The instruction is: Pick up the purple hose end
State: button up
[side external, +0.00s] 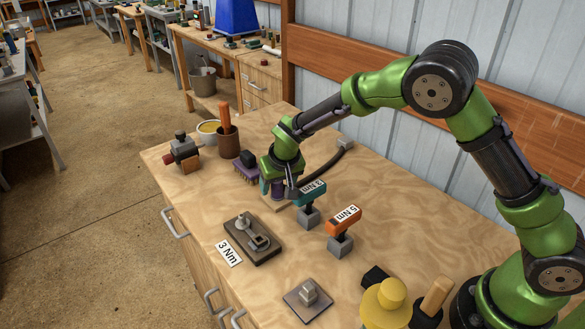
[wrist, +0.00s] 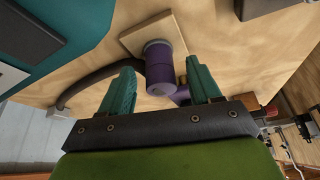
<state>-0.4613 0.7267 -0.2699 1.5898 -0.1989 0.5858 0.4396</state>
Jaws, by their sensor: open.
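The purple hose end (wrist: 158,62) stands on a small pale wooden plate (wrist: 132,40) in the wrist view. The black hose (wrist: 90,78) curves away from it to the left. My gripper (wrist: 160,66) is open, with one teal finger on each side of the purple end; I cannot tell whether either touches it. In the side view the purple end (side external: 277,188) shows partly behind my gripper (side external: 282,187), low over the bench. There the hose (side external: 325,170) runs back to a grey block near the wall.
An orange tool (side external: 343,222) stands nearer the front. A purple brush (side external: 246,163) and a brown cup (side external: 227,143) are to the left. A dark fixture (side external: 252,242) lies in front.

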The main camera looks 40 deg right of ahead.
jog(key=shift+w+f, duration=0.2)
jog(key=shift+f, duration=0.3)
